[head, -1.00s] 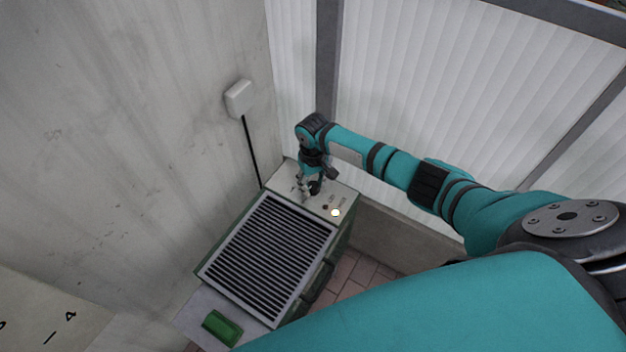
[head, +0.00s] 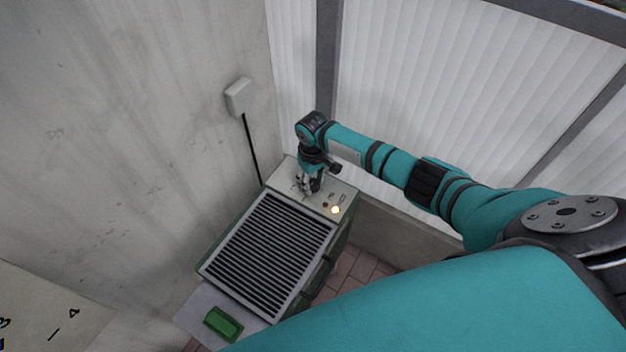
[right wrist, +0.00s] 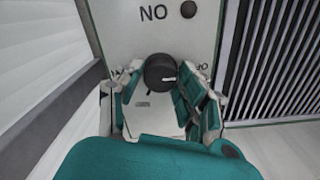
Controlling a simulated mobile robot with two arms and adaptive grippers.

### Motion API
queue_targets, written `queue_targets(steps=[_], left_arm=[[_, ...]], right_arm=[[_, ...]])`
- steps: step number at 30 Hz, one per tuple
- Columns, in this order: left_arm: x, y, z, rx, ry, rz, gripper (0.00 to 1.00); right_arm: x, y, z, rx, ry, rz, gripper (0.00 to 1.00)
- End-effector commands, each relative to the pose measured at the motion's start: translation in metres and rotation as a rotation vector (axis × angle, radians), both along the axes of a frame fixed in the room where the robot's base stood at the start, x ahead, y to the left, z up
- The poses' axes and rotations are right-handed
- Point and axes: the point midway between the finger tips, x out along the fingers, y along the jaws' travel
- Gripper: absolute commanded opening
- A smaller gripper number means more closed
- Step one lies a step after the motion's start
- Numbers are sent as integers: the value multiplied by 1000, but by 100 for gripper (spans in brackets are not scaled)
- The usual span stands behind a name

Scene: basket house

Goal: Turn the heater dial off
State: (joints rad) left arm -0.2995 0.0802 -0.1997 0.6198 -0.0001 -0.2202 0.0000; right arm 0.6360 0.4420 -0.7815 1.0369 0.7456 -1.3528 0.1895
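The heater (head: 216,265) is a green box with a pale control panel and dark grille, standing by the grey wall. Its black dial (right wrist: 160,72) is on the panel in the right wrist view, with a small light mark on its right side. An inverted ON label is above it, and a partly covered label is to its right. My right gripper (right wrist: 160,82) points down at the panel, its fingers on either side of the dial. I cannot tell whether both fingers press on it. It also shows in the head view (head: 308,186). My left gripper is out of view.
A green block (head: 223,323) lies in front of the grille. A white box (head: 239,96) with a black cable is on the wall. White ribbed panels stand behind.

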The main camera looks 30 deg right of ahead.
Motion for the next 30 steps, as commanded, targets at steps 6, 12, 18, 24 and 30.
queue_targets(steps=[6, 12, 18, 24, 30], left_arm=[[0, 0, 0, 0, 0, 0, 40], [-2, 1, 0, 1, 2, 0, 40], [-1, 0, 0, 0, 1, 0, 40], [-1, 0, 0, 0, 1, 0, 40], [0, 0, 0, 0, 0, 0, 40]], right_arm=[[0, 0, 0, 0, 0, -1, 57], [0, 0, 1, 0, 0, -1, 57], [1, 0, 23, 1, -4, 0, 57], [1, 0, 67, 1, -5, 0, 57], [1, 0, 103, 0, -3, 0, 57]])
